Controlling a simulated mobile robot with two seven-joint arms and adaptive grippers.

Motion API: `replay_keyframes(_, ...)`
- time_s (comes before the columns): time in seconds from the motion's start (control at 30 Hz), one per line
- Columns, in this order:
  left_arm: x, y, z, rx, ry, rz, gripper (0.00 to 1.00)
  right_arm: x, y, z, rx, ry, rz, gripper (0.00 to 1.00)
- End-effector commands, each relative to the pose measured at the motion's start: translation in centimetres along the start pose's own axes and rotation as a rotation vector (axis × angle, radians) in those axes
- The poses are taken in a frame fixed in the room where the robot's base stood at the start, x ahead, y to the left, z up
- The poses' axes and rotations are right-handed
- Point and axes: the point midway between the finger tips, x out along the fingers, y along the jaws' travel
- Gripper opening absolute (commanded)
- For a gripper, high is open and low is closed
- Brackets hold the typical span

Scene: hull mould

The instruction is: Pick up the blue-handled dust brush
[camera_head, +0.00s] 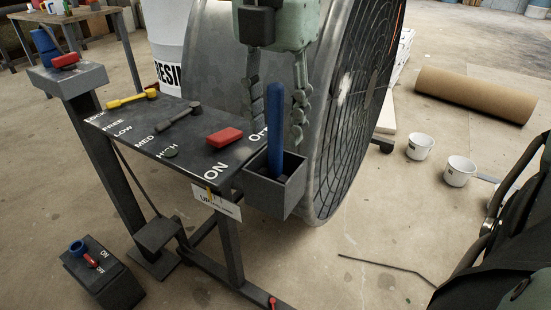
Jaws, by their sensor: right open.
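The blue handle (275,125) of the dust brush stands upright in an open grey box (274,195) at the right end of the control panel. The brush's lower end is hidden inside the box. My right gripper (277,132) comes down from the top of the view with its fingers apart. One finger shows on each side of the handle, with the left one closer to it in the picture. I cannot tell whether either finger touches it. My left gripper is not in view.
The dark control panel (165,140) carries yellow and grey levers and a red block (225,137). A large drum-shaped fan (350,120) stands close behind the box. Two white mugs (420,147) and a brown tube (475,94) lie on the floor to the right.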

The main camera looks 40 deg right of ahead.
Motion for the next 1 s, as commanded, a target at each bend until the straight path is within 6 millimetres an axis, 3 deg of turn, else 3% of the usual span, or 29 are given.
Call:
replay_keyframes(0.13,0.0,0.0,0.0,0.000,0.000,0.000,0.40,0.0,0.0,0.0,0.000,0.000,0.000,0.39)
replay_keyframes(0.47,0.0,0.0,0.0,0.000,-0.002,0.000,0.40,-0.1,0.0,0.0,0.000,0.001,0.000,0.00)
replay_keyframes(0.8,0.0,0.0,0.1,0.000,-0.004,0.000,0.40,-0.3,0.0,0.0,0.000,0.000,0.001,0.00)
replay_keyframes(1.0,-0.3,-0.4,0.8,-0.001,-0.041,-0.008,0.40,-3.3,0.1,0.1,0.001,-0.003,0.004,0.00)
